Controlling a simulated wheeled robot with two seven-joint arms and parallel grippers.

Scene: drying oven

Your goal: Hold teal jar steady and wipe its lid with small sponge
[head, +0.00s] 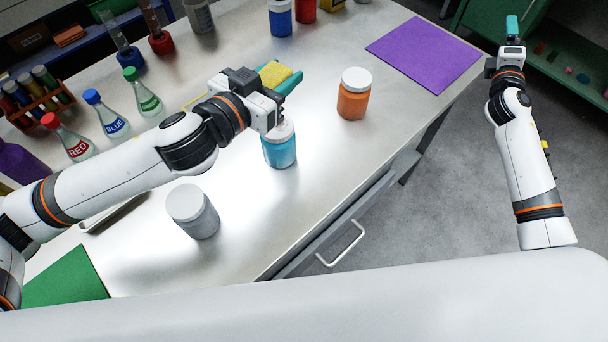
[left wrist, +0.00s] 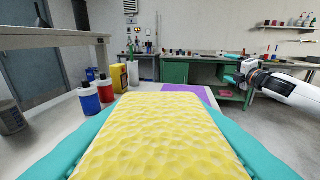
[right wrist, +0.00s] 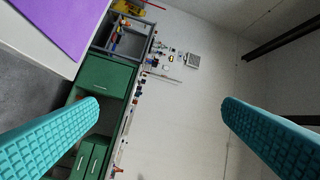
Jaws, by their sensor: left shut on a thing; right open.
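The teal jar (head: 279,150) stands upright on the metal bench, its pale lid partly hidden by my left wrist. My left gripper (head: 288,82) is shut on the yellow small sponge (head: 274,74), just beyond and apparently above the jar in the head view. The sponge (left wrist: 160,135) fills the lower middle of the left wrist view between teal fingers. I cannot tell whether anything touches the lid. My right gripper (head: 511,27) is open and empty, raised off the bench's right side over the floor; its spread teal fingers show in the right wrist view (right wrist: 155,125).
An orange jar (head: 353,98) stands right of the teal jar, and a grey jar (head: 193,212) stands nearer, to the left. Capped flasks (head: 113,121) line the left. Blue (head: 280,18) and red jars stand at the back. A purple mat (head: 424,54) lies bare at the right.

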